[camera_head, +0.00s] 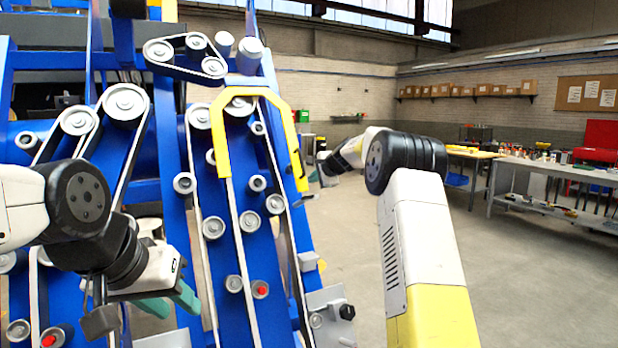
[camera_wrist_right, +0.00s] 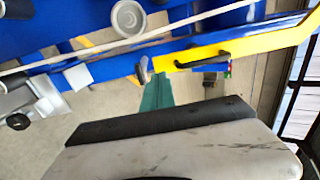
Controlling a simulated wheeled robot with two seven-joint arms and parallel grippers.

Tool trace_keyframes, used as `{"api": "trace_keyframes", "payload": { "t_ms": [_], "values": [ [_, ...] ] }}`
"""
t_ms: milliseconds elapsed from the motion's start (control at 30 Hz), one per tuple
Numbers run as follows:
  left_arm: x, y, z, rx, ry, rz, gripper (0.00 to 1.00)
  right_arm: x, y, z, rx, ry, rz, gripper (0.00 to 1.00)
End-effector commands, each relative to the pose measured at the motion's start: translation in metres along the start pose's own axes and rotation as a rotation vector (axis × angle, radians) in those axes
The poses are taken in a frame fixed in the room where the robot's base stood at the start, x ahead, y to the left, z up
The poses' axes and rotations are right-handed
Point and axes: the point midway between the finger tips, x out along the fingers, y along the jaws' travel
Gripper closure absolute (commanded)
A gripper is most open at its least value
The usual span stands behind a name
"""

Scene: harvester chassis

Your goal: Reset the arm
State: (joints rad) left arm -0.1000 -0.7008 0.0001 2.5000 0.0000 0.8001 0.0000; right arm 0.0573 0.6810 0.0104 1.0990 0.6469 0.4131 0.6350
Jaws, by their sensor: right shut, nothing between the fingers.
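In the head view, my left gripper (camera_head: 172,302) hangs at the lower left in front of the blue machine, its teal fingers spread with nothing seen between them. My right arm (camera_head: 413,160) rises from the bottom and bends left toward the machine's right side. Its gripper is small and partly hidden there. In the right wrist view, the teal fingers of my right gripper (camera_wrist_right: 157,92) are together and empty. They point at the machine beside a yellow bar (camera_wrist_right: 240,42) with a black handle (camera_wrist_right: 203,61). I cannot tell whether they touch it.
The blue harvester chassis (camera_head: 160,150) with pulleys and belts fills the left. A yellow guard frame (camera_head: 222,140) is on it. Workbenches (camera_head: 560,178) stand at the right. The floor (camera_head: 520,270) between is clear.

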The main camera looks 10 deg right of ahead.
Motion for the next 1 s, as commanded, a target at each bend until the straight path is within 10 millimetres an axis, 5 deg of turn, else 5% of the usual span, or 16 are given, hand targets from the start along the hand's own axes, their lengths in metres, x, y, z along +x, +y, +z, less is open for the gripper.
{"api": "trace_keyframes", "payload": {
  "t_ms": [300, 433, 667, 867, 1000],
  "values": [
    [0.000, 0.000, 0.000, 0.000, -0.001, 0.000, 0.64, -0.037, -0.002, 0.003, -0.015, -0.004, 0.005, 1.00],
    [0.000, 0.000, 0.000, 0.000, -0.001, 0.000, 0.64, -0.072, -0.005, 0.023, -0.104, -0.024, 0.030, 1.00],
    [0.000, 0.000, 0.000, 0.000, -0.001, 0.000, 0.64, -0.189, 0.021, 0.085, -0.420, -0.098, 0.131, 1.00],
    [0.000, 0.000, 0.000, 0.000, -0.001, 0.000, 0.64, -0.292, 0.082, 0.134, -0.702, -0.170, 0.225, 1.00],
    [0.000, 0.000, 0.000, 0.000, -0.001, 0.000, 0.64, -0.358, 0.141, 0.161, -0.893, -0.222, 0.291, 1.00]
  ]
}}
